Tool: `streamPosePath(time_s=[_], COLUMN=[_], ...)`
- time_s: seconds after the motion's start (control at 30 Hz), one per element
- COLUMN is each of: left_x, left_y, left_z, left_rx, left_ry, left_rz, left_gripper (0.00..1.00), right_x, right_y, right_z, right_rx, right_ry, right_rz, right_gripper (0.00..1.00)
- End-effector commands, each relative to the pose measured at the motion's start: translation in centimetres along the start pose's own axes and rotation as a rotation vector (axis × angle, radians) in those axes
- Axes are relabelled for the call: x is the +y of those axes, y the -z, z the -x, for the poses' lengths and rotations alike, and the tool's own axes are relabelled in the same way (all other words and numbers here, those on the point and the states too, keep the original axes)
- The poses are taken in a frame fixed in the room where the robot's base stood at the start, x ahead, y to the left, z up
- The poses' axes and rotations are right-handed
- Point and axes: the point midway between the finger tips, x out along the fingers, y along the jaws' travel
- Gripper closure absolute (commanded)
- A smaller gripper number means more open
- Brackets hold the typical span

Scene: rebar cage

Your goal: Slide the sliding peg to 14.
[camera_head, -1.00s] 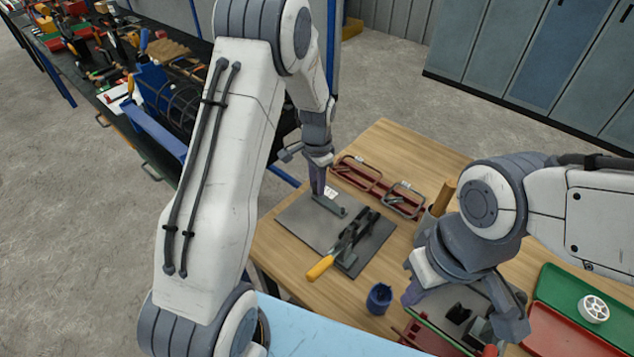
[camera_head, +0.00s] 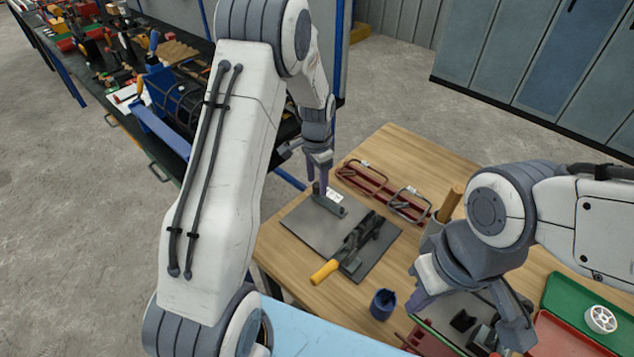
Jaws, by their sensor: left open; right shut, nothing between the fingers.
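A small grey slide fixture (camera_head: 329,206) with a white marked label (camera_head: 334,195) stands on a dark grey plate (camera_head: 300,225) on the wooden table. A small dark upright piece (camera_head: 316,188) at its far left end looks like the sliding peg; the numbers are too small to read. My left gripper (camera_head: 320,182) is open, pointing down at that end. Its fingers partly hide the peg, and I cannot tell whether they touch it. My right gripper (camera_head: 419,298) is shut and empty, at the table's front right, well away from the fixture.
A black toggle clamp (camera_head: 362,238) with a yellow handle (camera_head: 325,271) stands on the same plate, close to the fixture. A red rack (camera_head: 367,181) lies behind. A blue cup (camera_head: 382,304) stands in front, and green and red trays (camera_head: 565,300) lie at right.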

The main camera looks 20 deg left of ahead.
Motion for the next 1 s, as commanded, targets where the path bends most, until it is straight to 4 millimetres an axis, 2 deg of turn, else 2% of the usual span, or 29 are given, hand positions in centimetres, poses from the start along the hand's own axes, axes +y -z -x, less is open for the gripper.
streamPosePath(time_s=[0.3, 0.5, 0.67, 1.0], left_x=[-0.1, -0.1, 0.0, 0.0], left_y=[0.1, 0.1, 0.0, 0.0], left_z=[6.2, 8.8, 9.5, 9.5], left_rx=[0.006, 0.004, 0.002, 0.002], left_ry=[0.005, 0.003, 0.002, 0.001], left_rz=[0.000, 0.000, 0.000, 0.000], left_gripper=[0.39, 0.39, 0.39, 0.39], right_x=[0.1, 0.1, 0.1, 0.1], right_y=[-0.1, -0.1, -0.1, -0.1], right_z=[-1.1, -1.4, -1.4, -1.4], right_rx=[0.000, 0.000, 0.000, 0.000], right_ry=[0.000, 0.000, 0.000, 0.000], right_rz=[0.000, 0.000, 0.000, 0.000], right_gripper=[1.00, 1.00, 1.00, 1.00])
